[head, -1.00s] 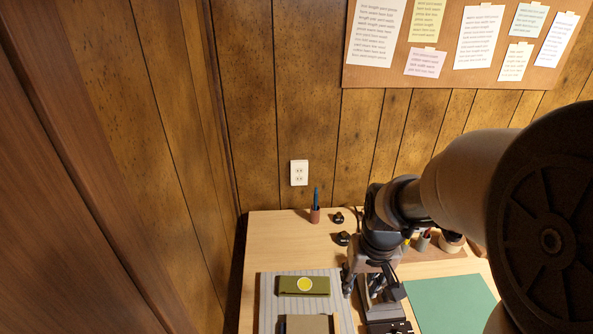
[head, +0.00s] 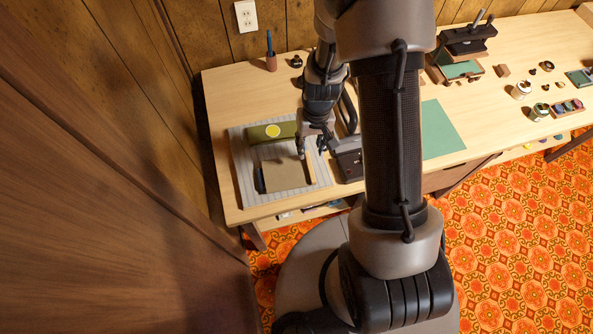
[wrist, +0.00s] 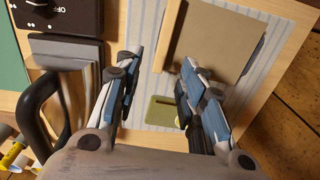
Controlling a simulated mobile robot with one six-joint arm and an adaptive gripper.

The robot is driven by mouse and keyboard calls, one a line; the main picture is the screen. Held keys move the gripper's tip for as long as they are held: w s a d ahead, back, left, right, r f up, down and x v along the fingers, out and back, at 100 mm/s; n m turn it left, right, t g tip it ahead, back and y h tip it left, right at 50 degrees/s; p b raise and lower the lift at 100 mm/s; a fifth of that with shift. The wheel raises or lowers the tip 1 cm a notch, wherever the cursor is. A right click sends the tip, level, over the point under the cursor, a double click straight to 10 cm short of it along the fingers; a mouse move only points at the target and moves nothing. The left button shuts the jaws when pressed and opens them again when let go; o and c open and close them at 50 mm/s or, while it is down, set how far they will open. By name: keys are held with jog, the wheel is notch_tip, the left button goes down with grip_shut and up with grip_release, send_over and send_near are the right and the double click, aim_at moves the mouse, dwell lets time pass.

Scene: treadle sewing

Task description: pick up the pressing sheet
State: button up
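A flat tan square, which looks like the pressing sheet (head: 284,176), lies on a grey striped mat (head: 241,161) at the left end of the table. It also shows at the top of the wrist view (wrist: 214,42). A light wooden strip runs along one side of it, and a dark item lies at its opposite edge. My gripper (head: 311,149) is open and empty over the right part of the mat, beside the sheet's far right corner. In the wrist view its two fingers (wrist: 157,64) are apart with striped mat between them, and the sheet lies beyond the fingertips.
An olive-green item with a yellow disc (head: 271,132) lies behind the sheet. A dark device with a looped handle (head: 348,162) stands close right of my gripper. A green mat (head: 440,130) lies farther right. A pen cup (head: 271,61) stands at the back.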

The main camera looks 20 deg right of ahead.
aim_at(309, 160)
jog(key=f, duration=0.2)
jog(key=f+b, duration=0.1)
jog(key=f, duration=0.1)
jog(key=f+b, duration=0.1)
jog(key=f, duration=0.1)
jog(key=shift+s+a+f, duration=0.25)
jog(key=shift+s+f, duration=0.05)
jog(key=shift+f, duration=0.05)
jog(key=shift+r, duration=0.1)
jog(key=shift+c, duration=0.4)
grip_shut()
